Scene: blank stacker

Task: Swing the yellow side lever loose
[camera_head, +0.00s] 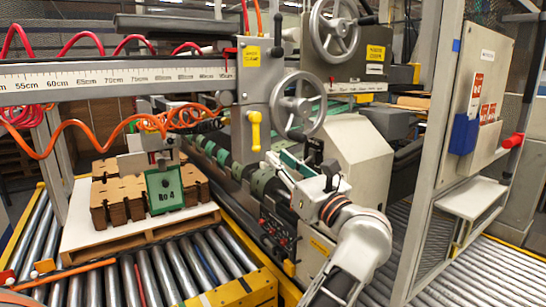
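The yellow side lever (255,130) hangs on the lower front of a grey carriage block, pointing down from its pivot. It stands upright against the block. Nothing is clearly held.
Two grey handwheels (298,105) (335,30) sit right of the lever. A ruler beam (120,80) and orange coiled hoses (130,122) run to the left. Stacked brown blanks (125,200) lie on a pallet over rollers. A control cabinet (485,90) stands at the right.

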